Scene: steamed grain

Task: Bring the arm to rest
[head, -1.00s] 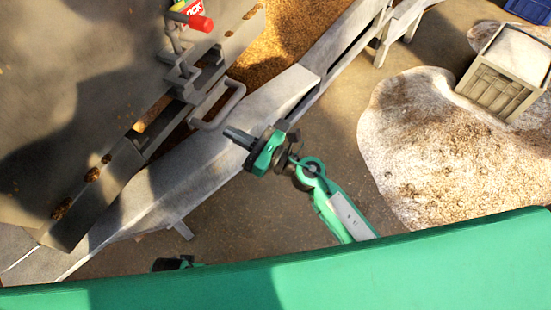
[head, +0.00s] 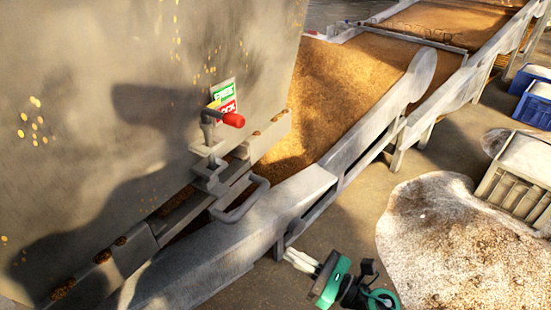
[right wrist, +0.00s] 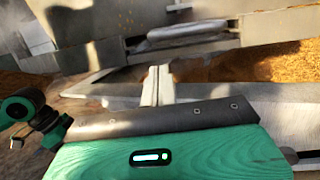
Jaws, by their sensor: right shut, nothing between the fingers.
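My right gripper (head: 300,260) is at the bottom of the head view, below the conveyor's near side rail. In the right wrist view its two pale fingers (right wrist: 157,86) are together with nothing between them. The grey bent handle (head: 240,203) on the large metal bin (head: 120,90) is up and left of the gripper, clearly apart from it. A lever with a red knob (head: 233,120) sits by a green and red sign (head: 223,96) on the bin wall. My left gripper does not show in the head view. A black and green part at the wrist view's left edge is probably my other arm.
Brown grain (head: 330,95) lies on the conveyor, whose metal side rail (head: 300,190) runs diagonally close to the gripper. A pale heap (head: 450,235) spreads on the floor at right, near a filled crate (head: 520,180) and blue crates (head: 530,80). Bare floor lies between rail and heap.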

